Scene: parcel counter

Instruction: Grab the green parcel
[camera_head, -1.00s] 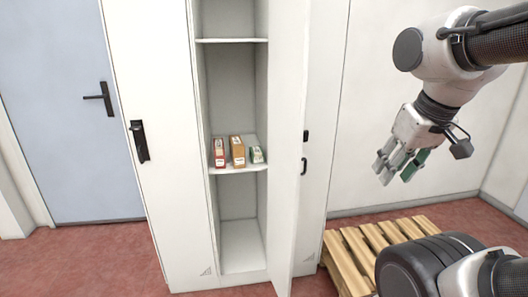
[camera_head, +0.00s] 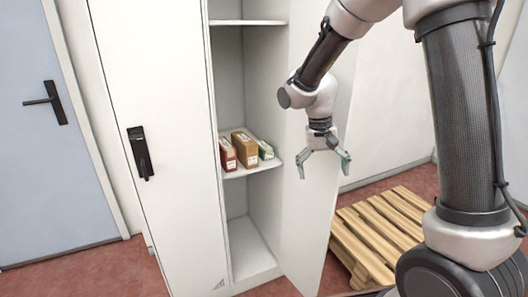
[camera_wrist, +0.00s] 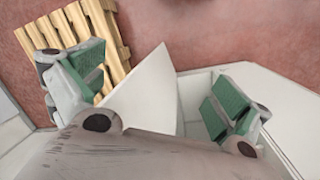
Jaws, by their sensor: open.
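The green parcel (camera_head: 265,150) stands on the middle shelf (camera_head: 252,170) of the open locker, at the right end of a row of parcels. A brown parcel (camera_head: 244,149) is to its left, and a red parcel (camera_head: 228,155) is farther left. My gripper (camera_head: 325,168) is open and empty, fingers pointing down, to the right of the green parcel and in front of the open locker door. In the wrist view the green-padded fingers (camera_wrist: 155,92) are spread wide apart. No parcel can be made out in the wrist view.
The open locker door (camera_head: 312,220) stands to the right of the compartment. A wooden pallet (camera_head: 375,235) lies on the red floor at the right. A closed locker door with a black handle (camera_head: 140,153) is left of the compartment. A blue door (camera_head: 50,150) is farther left.

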